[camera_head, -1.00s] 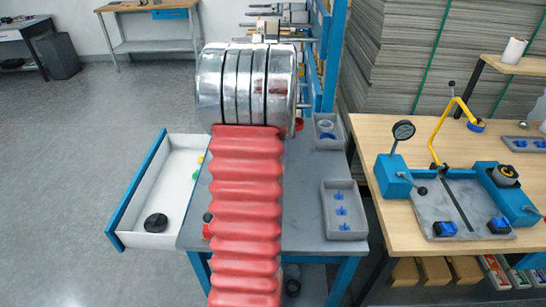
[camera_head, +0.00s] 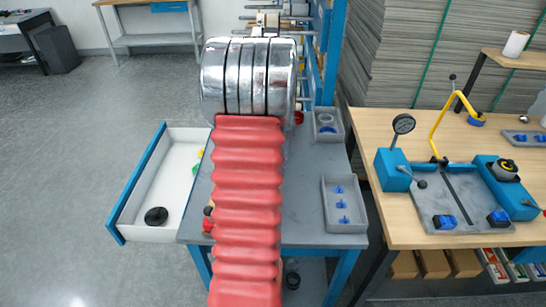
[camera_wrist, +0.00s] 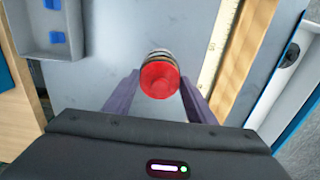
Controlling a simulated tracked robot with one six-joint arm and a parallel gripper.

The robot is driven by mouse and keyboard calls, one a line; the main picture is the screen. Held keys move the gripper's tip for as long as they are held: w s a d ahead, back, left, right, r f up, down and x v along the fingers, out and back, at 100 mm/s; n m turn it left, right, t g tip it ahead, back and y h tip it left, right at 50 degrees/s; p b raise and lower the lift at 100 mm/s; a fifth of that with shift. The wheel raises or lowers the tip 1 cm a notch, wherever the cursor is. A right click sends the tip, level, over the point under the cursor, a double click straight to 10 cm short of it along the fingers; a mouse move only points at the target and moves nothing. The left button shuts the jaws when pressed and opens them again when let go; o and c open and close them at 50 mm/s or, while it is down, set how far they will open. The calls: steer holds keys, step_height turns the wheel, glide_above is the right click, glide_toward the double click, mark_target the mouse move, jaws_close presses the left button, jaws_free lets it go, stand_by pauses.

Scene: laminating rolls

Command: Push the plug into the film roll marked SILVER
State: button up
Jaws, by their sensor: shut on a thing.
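In the wrist view my gripper (camera_wrist: 160,98) is shut, with its two fingers on either side of a round plug (camera_wrist: 160,80). The plug has a red face towards the camera and dark and pale rings behind it. It is over the grey bench top (camera_wrist: 118,35); I cannot tell how high. In the head view my arm hides the gripper. A small red and dark thing (camera_head: 207,223) shows at the arm's left side; I cannot tell what it is. Rolls sit on spindles at the back rack (camera_head: 268,20), partly hidden. No SILVER mark is readable.
A grey tray with blue clips (camera_head: 328,228) and a smaller tray (camera_head: 338,134) stand on the bench's right. An open drawer (camera_head: 136,190) with a black disc (camera_head: 156,216) juts out left. A wooden table with a blue fixture (camera_head: 393,170) stands right.

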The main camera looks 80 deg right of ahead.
steer(key=shift+a+f, duration=0.15)
steer(key=shift+f, duration=0.9)
steer(key=o, duration=0.9)
steer(key=shift+o, duration=1)
step_height(320, 180, up, 15)
